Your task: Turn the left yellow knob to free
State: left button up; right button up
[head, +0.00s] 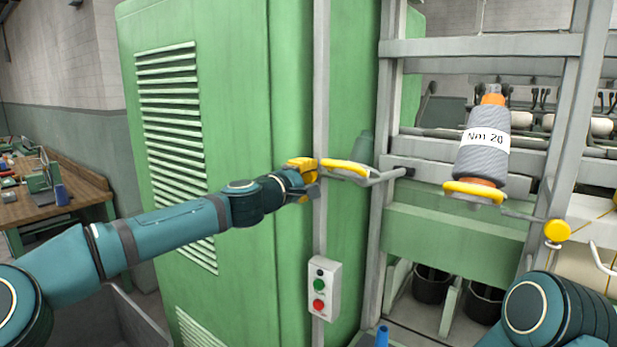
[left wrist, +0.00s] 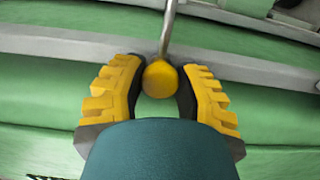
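The left yellow knob (left wrist: 160,78) is a small ball on the end of a thin metal rod. In the left wrist view it sits between the two fingers of my left gripper (left wrist: 160,85), with the dark pads against both sides. In the head view my left gripper (head: 306,174) is at the left end of a yellow spool holder (head: 346,168) and hides the knob. This holder carries no spool. My right gripper is out of view; only part of my right arm shows at the lower right.
A second yellow holder (head: 473,193) bears a grey spool (head: 483,142) labelled "No. 20". Another yellow knob (head: 557,231) is to its right. A green cabinet (head: 225,120) stands close behind my left arm. A button box (head: 320,288) is below the gripper.

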pick_arm(q)
grip_shut()
jog(key=m+b, duration=0.2)
jog(key=shift+f+m, duration=0.1)
jog(key=shift+m, duration=0.3)
jog(key=shift+m+b, duration=0.6)
jog(key=shift+m, duration=0.1)
jog(key=o, duration=0.9)
grip_release()
